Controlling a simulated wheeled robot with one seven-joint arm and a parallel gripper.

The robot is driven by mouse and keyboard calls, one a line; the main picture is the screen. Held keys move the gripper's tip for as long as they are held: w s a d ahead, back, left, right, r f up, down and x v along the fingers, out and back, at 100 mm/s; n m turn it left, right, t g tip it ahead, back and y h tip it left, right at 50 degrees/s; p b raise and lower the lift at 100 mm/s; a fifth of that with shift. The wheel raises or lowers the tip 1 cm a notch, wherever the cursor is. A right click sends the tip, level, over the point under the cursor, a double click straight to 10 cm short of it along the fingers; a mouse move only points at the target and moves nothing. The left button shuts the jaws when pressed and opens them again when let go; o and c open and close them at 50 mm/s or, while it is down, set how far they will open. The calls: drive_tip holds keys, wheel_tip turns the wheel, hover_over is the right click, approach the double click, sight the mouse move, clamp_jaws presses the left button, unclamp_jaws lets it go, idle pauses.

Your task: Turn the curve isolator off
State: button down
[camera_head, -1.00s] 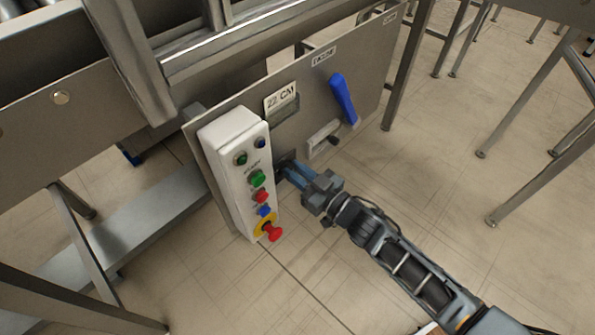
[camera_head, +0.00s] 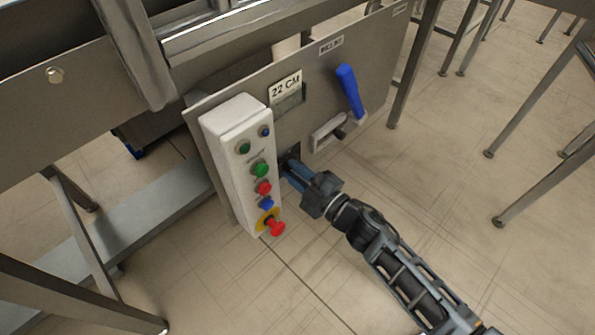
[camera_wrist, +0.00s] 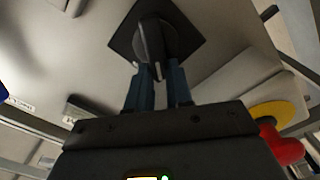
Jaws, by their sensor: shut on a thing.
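The isolator is a dark rotary knob (camera_wrist: 153,40) on a black square plate (camera_wrist: 185,38), at the top middle of the wrist view. In the head view its black plate (camera_head: 293,152) shows just right of the white button box, mostly hidden behind my gripper. My gripper (camera_head: 289,165) reaches the panel there from the lower right. In the wrist view its two blue fingers (camera_wrist: 157,78) are shut on the knob, one on each side. The fingertips and the knob's exact angle are partly hidden.
A white button box (camera_head: 236,165) with a red emergency stop (camera_head: 276,228) stands close left of my gripper. A blue lever (camera_head: 350,92) and a handle in a slot (camera_head: 328,132) are on the panel to the right. Steel table legs (camera_head: 410,75) stand farther right.

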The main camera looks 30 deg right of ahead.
drive_tip(key=shift+a+f+n+b, duration=0.1)
drive_tip(key=shift+f+n+b, duration=0.25)
drive_tip(key=shift+n, duration=0.85)
drive_tip(key=shift+a+f+n+b, duration=0.15)
drive_tip(key=shift+n+b, duration=0.4)
drive_tip(key=shift+n, duration=0.65)
drive_tip(key=shift+f+n+b, duration=0.25)
drive_tip(key=shift+n+b, duration=0.2)
drive_tip(key=shift+n, duration=0.75)
drive_tip(key=shift+s, duration=0.1)
drive_tip(key=c, duration=1)
unclamp_jaws()
drive_tip(key=shift+v, duration=3.9)
